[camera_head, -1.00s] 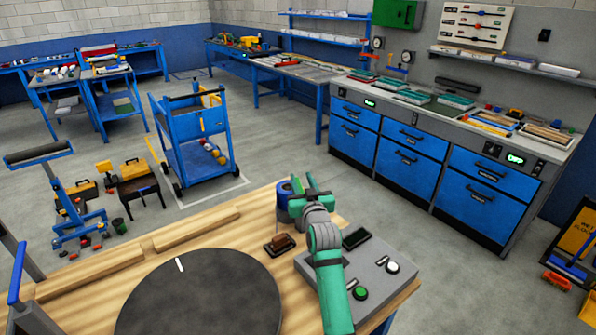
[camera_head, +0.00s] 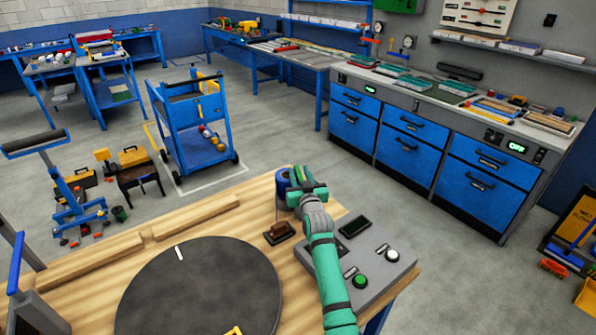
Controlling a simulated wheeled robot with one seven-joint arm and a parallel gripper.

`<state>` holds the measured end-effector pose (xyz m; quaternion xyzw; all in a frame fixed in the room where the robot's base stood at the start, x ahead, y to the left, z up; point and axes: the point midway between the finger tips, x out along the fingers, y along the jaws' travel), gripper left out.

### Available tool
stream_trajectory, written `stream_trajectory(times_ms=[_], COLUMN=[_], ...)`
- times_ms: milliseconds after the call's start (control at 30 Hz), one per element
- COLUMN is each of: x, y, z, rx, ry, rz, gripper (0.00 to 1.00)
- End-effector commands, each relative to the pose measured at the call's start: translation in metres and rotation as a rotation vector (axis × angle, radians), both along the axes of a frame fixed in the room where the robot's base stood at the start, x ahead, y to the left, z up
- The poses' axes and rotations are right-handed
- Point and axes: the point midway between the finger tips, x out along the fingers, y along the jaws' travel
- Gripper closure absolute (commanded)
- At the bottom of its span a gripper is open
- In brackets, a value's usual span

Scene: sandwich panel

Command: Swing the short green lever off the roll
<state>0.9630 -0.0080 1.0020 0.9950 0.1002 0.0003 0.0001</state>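A blue roll with a dark top (camera_head: 283,184) stands at the far edge of the wooden table. My green gripper (camera_head: 302,183) is at the roll's right side and overlaps it in the picture. I cannot tell whether it touches the roll. The short green lever cannot be told apart from my gripper, which has the same green and covers much of that spot. The gap between the fingers is not clear, so I cannot see whether they hold anything.
A large dark disc (camera_head: 205,290) lies on the wooden table (camera_head: 90,290), with a yellow piece (camera_head: 234,331) at its near edge. A grey button box (camera_head: 392,282) lies under and right of my arm.

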Motion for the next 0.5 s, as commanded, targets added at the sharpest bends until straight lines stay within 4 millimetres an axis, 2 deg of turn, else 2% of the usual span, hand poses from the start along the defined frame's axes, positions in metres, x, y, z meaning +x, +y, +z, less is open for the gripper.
stream_trajectory(times_ms=[200, 500], x=[0.017, 0.020], y=[0.004, 0.004], z=[0.000, 0.000], rx=[-0.001, 0.000], ry=[0.000, 0.001], rz=[0.000, 0.000], gripper=[0.67, 0.67])
